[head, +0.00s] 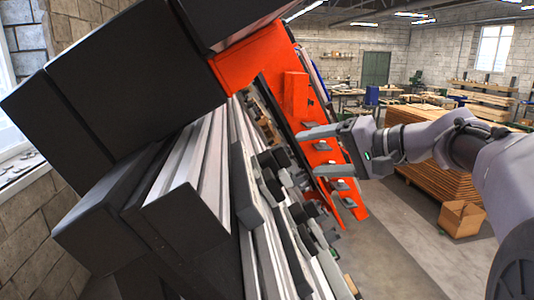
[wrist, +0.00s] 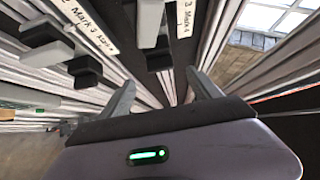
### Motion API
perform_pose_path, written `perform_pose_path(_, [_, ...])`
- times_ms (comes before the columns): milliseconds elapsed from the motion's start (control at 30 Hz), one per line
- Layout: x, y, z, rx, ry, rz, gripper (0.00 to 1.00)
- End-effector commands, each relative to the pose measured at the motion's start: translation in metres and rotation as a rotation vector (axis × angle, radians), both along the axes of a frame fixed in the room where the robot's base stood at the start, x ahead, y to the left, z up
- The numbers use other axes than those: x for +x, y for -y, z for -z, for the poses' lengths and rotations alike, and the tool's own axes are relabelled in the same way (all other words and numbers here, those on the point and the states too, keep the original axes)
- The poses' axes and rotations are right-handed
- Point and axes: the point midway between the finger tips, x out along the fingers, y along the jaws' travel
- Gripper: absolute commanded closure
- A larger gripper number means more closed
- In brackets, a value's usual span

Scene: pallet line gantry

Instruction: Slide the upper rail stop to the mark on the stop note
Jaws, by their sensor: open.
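My gripper (head: 312,152) is open and empty in the head view. Its two fingers point left, close to an orange plate (head: 296,92) at the rails. In the wrist view the open fingers (wrist: 160,82) point toward grey and black blocks on long rails, with no block between the fingertips. A grey block (wrist: 150,22) and a black block (wrist: 158,57) are ahead; a grey block (wrist: 45,45) is at the left. White labels read roughly "2 Mark 3 Mark" (wrist: 92,28) and "3 Mark 4" (wrist: 183,18). I cannot tell which block is the upper rail stop or which label is the stop note.
Long pale rails (head: 190,165) run beside large black housings (head: 130,85) at the left. A cardboard box (head: 462,218) and stacked boards (head: 425,185) are at the right. Open floor (head: 395,240) lies between.

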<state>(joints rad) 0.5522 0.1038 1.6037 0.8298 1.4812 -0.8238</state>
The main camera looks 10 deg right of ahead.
Motion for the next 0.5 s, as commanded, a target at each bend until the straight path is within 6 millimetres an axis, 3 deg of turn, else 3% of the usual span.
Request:
perform_pose_path(300, [0.057,-0.051,0.024,0.001,-0.002,-0.003,0.27])
perform_pose_path(500, [0.076,-0.068,0.033,0.001,-0.001,-0.002,0.27])
